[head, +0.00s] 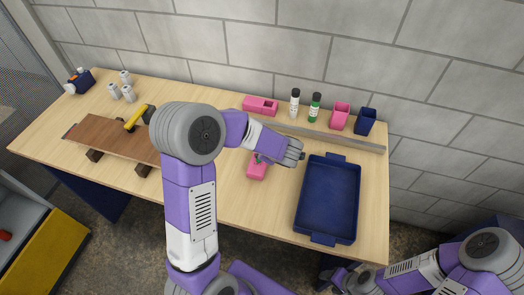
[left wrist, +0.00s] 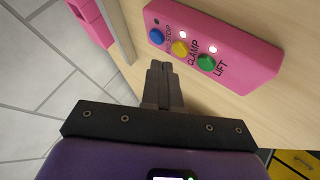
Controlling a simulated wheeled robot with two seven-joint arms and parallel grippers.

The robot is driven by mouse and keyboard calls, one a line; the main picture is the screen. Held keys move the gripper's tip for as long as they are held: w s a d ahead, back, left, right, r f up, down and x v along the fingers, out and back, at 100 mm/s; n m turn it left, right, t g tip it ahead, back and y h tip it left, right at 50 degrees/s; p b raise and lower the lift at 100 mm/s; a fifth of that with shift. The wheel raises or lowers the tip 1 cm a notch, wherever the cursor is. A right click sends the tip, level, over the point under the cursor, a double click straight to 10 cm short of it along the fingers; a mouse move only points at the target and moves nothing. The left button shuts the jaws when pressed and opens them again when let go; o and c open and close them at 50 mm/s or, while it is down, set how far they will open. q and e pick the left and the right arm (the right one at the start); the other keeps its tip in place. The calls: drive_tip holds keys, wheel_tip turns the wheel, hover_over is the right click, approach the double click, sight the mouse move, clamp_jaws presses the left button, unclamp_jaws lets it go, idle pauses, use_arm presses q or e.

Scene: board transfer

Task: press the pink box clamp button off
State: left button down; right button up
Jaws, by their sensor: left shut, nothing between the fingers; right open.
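The pink button box (head: 257,168) sits on the table below my left forearm, which partly covers it in the head view. In the left wrist view the pink box (left wrist: 240,55) shows a blue STOP button (left wrist: 156,36), a yellow CLAMP button (left wrist: 180,48) and a green LIFT button (left wrist: 206,62). The small lights by CLAMP and LIFT look white; the one by STOP is dark. My left gripper (left wrist: 158,68) is shut and empty, its tips pointing toward the box's button side, with contact not visible. My right gripper (head: 342,277) is open, low at the right, off the table.
A navy tray (head: 328,239) stands right of the box. A brown board (head: 105,138) with a yellow part (head: 134,121) lies at left.

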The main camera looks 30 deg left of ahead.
use_arm(q)
drive_tip(key=shift+f, duration=0.45)
drive_tip(key=shift+f, duration=0.35)
idle(0.5)
drive_tip(key=shift+r, duration=0.1)
drive_tip(key=shift+r+p, duration=0.75)
drive_tip(key=shift+p, duration=0.2)
wheel_tip(320, 180, up, 6)
drive_tip(key=p, duration=0.7)
